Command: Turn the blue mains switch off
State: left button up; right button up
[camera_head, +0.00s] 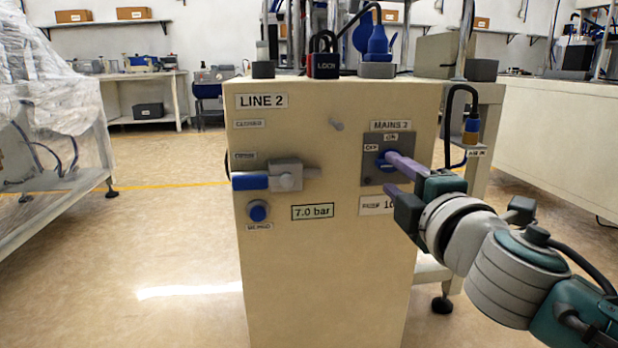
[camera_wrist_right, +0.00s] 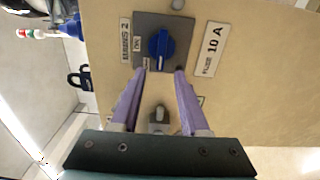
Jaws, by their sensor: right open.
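The blue mains switch (camera_head: 381,163) is a round knob on a grey plate (camera_head: 371,174) under the "MAINS 2" label, partly hidden by a finger in the head view. In the right wrist view the blue mains switch (camera_wrist_right: 161,45) shows whole, with its raised bar running roughly up and down the picture. I cannot tell which mark it points to. My right gripper (camera_head: 389,172) is open, its purple fingers pointing at the panel. In the wrist view the right gripper's fingertips (camera_wrist_right: 160,71) lie on either side just short of the knob. My left gripper is out of view.
A padlock (camera_head: 325,65) sits on top. A cable with an orange-and-blue connector (camera_head: 471,130) hangs at the right.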

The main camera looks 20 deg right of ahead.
jog(key=v, duration=0.6)
jog(key=shift+s, duration=0.15)
jog(key=s+d+r+m+g+h+p, duration=0.1)
jog(key=s+r+m+g+p, duration=0.3)
jog(key=r+p, duration=0.7)
jog(key=s+d+r+m+g+h+p, duration=0.15)
jog(key=s+r+m+p, duration=0.4)
jog(key=p, duration=0.95)
jog(key=s+a+r+m+g+y+p, duration=0.3)
jog(key=s+a+r+p, duration=0.35)
jog(key=r+p, duration=0.55)
jog(key=s+a+r+m+g+y+p, duration=0.1)
jog(key=s+a+r+g+y+p, duration=0.5)
jog(key=r+p, duration=0.6)
notch_tip(320, 180, up, 34)
jog(key=s+h+p, duration=0.1)
jog(key=h+p, duration=0.1)
jog(key=p, duration=3.5)
jog(key=shift+s+d+p, duration=0.15)
jog(key=shift+d+p, duration=0.15)
jog(key=shift+d, duration=0.05)
jog(key=shift+t, duration=0.25)
